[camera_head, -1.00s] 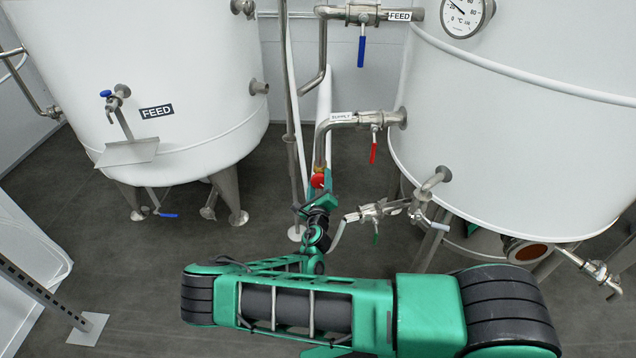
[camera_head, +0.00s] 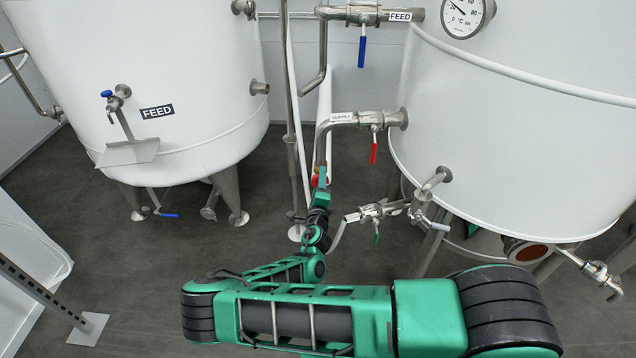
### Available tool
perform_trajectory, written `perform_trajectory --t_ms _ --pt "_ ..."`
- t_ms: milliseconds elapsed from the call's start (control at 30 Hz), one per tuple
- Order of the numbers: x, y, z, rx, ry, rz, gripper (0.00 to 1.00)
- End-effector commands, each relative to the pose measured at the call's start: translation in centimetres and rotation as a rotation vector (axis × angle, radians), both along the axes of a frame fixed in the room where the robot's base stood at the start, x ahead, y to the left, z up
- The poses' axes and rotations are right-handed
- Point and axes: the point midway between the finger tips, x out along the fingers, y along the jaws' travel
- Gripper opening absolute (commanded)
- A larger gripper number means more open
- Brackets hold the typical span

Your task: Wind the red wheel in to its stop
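The red wheel (camera_head: 314,181) sits low on the pipe between the two tanks, below the SUPPLY valve. Only a small red part of it shows; the end of my arm hides the rest. My gripper (camera_head: 321,180) is at the wheel, in front of it in the picture. Its fingers are too small and too covered to make out. I cannot tell whether it touches the wheel or is open or shut.
The SUPPLY valve with a red lever (camera_head: 373,152) is just above right. A green-handled valve (camera_head: 376,238) is close on the right of my wrist. A thin vertical pipe (camera_head: 291,140) stands close on the left.

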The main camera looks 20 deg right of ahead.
Motion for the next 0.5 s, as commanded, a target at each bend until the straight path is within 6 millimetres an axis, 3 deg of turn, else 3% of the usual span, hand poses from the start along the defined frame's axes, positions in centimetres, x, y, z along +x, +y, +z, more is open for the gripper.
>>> perform_trajectory --t_ms 367,400,433,500 --pt "-0.11 0.21 -0.62 0.004 0.012 0.004 0.27" --pt "-0.11 0.2 -0.61 0.005 0.011 0.004 0.59" --pt "-0.11 0.18 -0.57 0.004 0.011 0.003 0.66" --pt "-0.1 0.12 -0.47 0.003 0.009 0.002 0.68"
